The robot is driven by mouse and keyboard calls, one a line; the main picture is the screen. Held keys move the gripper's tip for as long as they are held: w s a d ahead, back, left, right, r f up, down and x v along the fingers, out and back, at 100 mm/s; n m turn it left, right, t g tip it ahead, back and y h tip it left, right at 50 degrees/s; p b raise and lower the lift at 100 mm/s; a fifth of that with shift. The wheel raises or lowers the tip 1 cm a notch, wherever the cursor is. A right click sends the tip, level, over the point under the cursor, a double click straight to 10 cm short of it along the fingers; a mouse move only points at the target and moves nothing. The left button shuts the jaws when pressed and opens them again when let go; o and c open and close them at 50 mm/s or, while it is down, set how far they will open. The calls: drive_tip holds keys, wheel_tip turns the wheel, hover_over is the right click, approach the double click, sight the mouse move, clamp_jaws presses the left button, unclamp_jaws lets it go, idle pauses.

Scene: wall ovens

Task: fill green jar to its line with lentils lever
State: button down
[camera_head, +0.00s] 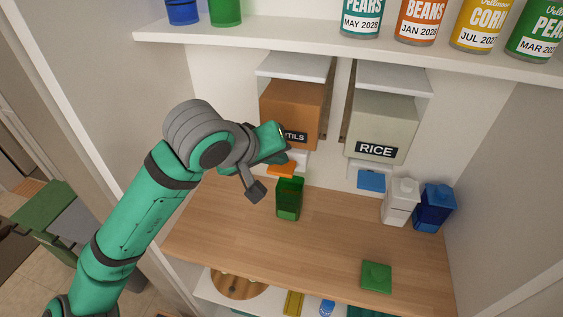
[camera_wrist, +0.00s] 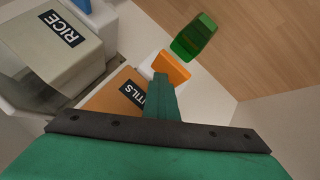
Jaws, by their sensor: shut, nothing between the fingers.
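The open green jar (camera_head: 289,202) stands upright on the wooden counter just below and in front of the lentils dispenser (camera_head: 296,103); its line and fill level cannot be made out. The jar also shows in the wrist view (camera_wrist: 194,38). The dispenser is an orange-brown box with a partly hidden label ending in "TILS". Its orange lever (camera_head: 281,170) sticks out below, and also shows in the wrist view (camera_wrist: 172,67). My gripper (camera_head: 286,158) is shut and empty, its fingertips (camera_wrist: 161,77) close above the lever; whether they touch it I cannot tell.
The rice dispenser (camera_head: 384,122) with a blue lever (camera_head: 371,180) is to the right. A white jar (camera_head: 400,202) and a blue jar (camera_head: 433,208) stand at the counter's right. A green lid (camera_head: 376,277) lies near the front edge. Cans (camera_head: 415,20) line the shelf above.

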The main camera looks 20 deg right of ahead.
sight(279, 169)
drive_tip(key=shift+f, duration=0.25)
drive_tip(key=shift+r, duration=0.15)
idle(0.5)
drive_tip(key=shift+r, duration=1.15)
drive_tip(key=shift+r, duration=0.1)
drive_tip(key=shift+r, duration=2.4)
drive_tip(key=shift+s+d, duration=0.1)
